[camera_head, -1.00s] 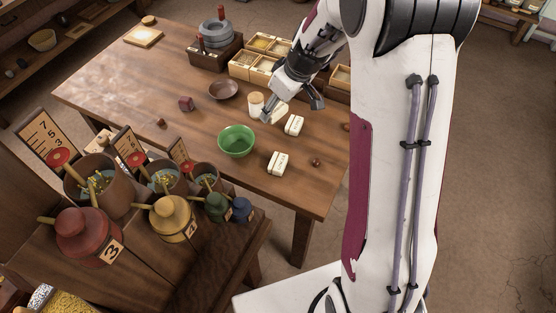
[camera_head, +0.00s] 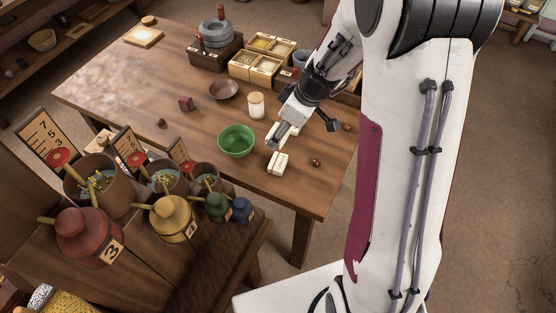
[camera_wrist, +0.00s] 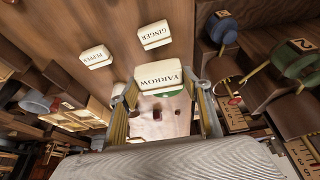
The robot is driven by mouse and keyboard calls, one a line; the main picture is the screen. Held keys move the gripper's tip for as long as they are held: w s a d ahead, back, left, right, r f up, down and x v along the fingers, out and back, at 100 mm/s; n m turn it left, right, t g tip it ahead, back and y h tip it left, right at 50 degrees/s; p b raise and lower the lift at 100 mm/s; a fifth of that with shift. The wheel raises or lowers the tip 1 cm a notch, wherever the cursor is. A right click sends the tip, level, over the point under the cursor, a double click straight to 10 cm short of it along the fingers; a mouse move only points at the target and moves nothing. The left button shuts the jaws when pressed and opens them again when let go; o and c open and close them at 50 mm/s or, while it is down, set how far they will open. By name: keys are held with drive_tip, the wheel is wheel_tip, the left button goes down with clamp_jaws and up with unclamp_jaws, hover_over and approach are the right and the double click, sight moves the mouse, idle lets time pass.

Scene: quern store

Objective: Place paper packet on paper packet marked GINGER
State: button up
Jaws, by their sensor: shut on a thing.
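My gripper (camera_head: 279,137) is shut on a cream paper packet marked YARROW (camera_wrist: 162,75), which spans its fingertips in the wrist view. The packet marked GINGER (camera_wrist: 154,35) lies on the table beyond it, apart from it in the wrist view. In the head view the GINGER packet (camera_head: 278,163) lies just below my gripper's tips. The packet marked PEPPER (camera_wrist: 96,57) lies left of GINGER in the wrist view; in the head view my gripper hides it.
A green bowl (camera_head: 236,141) stands close left of my gripper, with a cream jar (camera_head: 256,105) behind. A brown dish (camera_head: 223,89) and divided boxes (camera_head: 265,67) stand farther back. Pots with handled lids (camera_head: 173,217) line the front. A small brown object (camera_head: 316,162) lies right of GINGER.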

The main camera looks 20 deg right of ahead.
hover_over(275, 160)
drive_tip(key=d, duration=0.1)
drive_tip(key=shift+s+d+f, duration=0.1)
drive_tip(key=shift+s+f, duration=0.15)
drive_tip(key=shift+f, duration=1.3)
drive_tip(key=shift+s+f, duration=0.2)
drive_tip(key=shift+f, duration=1.35)
drive_tip(key=shift+f, duration=0.1)
drive_tip(key=shift+f, duration=1.8)
drive_tip(key=shift+f, duration=0.15)
drive_tip(key=o, duration=1)
